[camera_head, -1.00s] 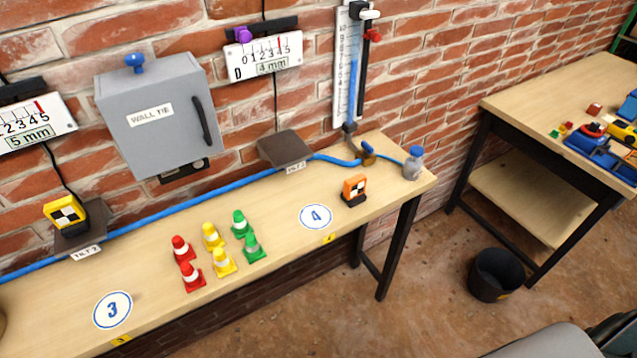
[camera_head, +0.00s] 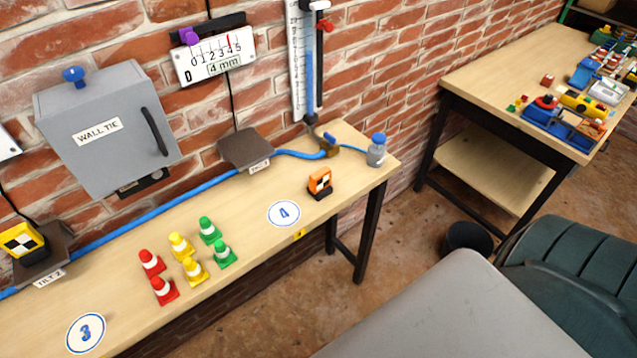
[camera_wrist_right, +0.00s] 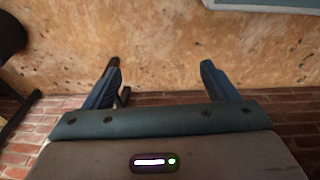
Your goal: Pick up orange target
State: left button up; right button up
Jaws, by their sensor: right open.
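The orange target (camera_head: 320,183) has a black-and-white checker face and a dark base. It stands upright on the long wooden bench (camera_head: 250,250), right of the round label 4 (camera_head: 283,213). My right gripper (camera_wrist_right: 160,75) shows in the right wrist view, with its two fingers wide apart and nothing between them. In the head view a dark green part of my arm shows at the lower right, away from the target. My left gripper is not in view.
Red, yellow and green cones (camera_head: 188,255) stand left of label 4. A yellow target (camera_head: 22,242) sits on a tilt plate at far left. A second table (camera_head: 500,75) and a bin (camera_head: 468,238) stand right.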

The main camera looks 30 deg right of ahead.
aim_at(323, 183)
jog(key=w+a+r+t+p, duration=0.1)
jog(key=w+r+p, duration=0.15)
jog(key=r, duration=1.45)
jog(key=w+a+r+t+p, duration=0.15)
jog(key=w+r, duration=0.25)
jog(key=r, duration=1.4)
jog(key=w+d+r+t+b, duration=0.1)
jog(key=w+d+t, duration=0.2)
jog(key=w, duration=0.5)
jog(key=w+d+r+t+y+b, duration=0.1)
jog(key=w+d+t, duration=0.1)
jog(key=w+t, duration=0.4)
jog(key=w+d+r+t+y+b, duration=0.1)
jog(key=w+d+r+t, duration=0.1)
jog(key=w, duration=0.9)
jog(key=shift+d+t, duration=0.85)
jog(key=shift+t, duration=0.4)
jog(key=shift+w+b, duration=0.3)
jog(key=shift+b, duration=0.1)
jog(key=w+b, duration=0.2)
jog(key=b, duration=0.3)
jog(key=shift+w+a, duration=0.15)
jog(key=shift+w, duration=0.25)
jog(key=shift+w+a+r+b, duration=0.1)
jog(key=shift+w+b, duration=0.55)
jog(key=shift+w, duration=0.05)
jog(key=shift+r, duration=0.1)
jog(key=c, duration=1.2)
